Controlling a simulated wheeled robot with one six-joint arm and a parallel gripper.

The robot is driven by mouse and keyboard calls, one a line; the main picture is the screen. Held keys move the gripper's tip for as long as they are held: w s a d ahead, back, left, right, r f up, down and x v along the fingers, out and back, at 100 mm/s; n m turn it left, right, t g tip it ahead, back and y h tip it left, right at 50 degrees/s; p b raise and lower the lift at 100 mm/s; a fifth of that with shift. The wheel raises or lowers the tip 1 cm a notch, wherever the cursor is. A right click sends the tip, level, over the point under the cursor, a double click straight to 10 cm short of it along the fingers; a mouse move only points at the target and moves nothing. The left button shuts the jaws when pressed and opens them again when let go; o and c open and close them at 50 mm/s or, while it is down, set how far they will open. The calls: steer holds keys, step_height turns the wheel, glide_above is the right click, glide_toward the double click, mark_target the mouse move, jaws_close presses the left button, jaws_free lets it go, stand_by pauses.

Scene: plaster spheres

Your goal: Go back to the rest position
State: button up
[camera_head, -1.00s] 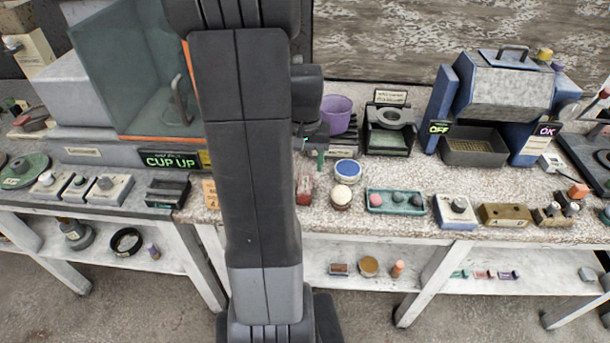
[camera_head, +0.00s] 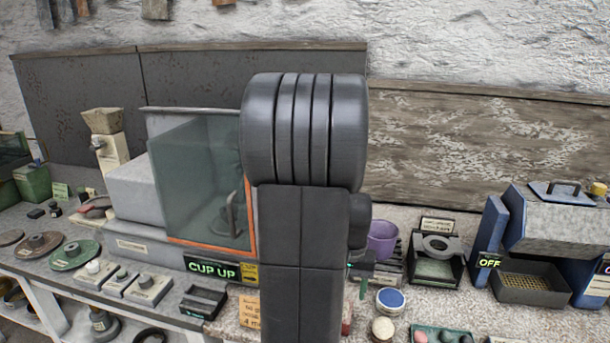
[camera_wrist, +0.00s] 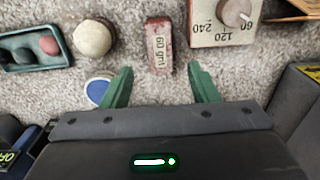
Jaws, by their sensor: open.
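My gripper (camera_wrist: 161,88) shows in the wrist view with its two green fingers spread apart and nothing between them. It hangs above the speckled bench top. A red block marked "60 grit" (camera_wrist: 159,45) lies just beyond the fingertips, apart from them. A cream ball (camera_wrist: 93,37) sits to the left of the block. A blue-topped round pad (camera_wrist: 98,88) is partly hidden by the left finger. In the head view my arm covers the middle of the picture and hides most of the gripper.
A machine with a glass shield and a "CUP UP" sign (camera_head: 213,269) stands left of my arm. A purple bowl (camera_head: 382,240) and a blue machine with an "OFF" sign (camera_head: 489,261) stand to the right. A green tray of balls (camera_wrist: 35,48) and a dial box (camera_wrist: 222,22) are near the gripper.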

step_height(320, 180, down, 9)
steer(key=shift+f+b, duration=0.2)
steer(key=shift+b, duration=0.1)
steer(key=shift+w+r+p, duration=0.15)
steer(key=shift+r+p, duration=0.15)
steer(key=shift+r, duration=0.85)
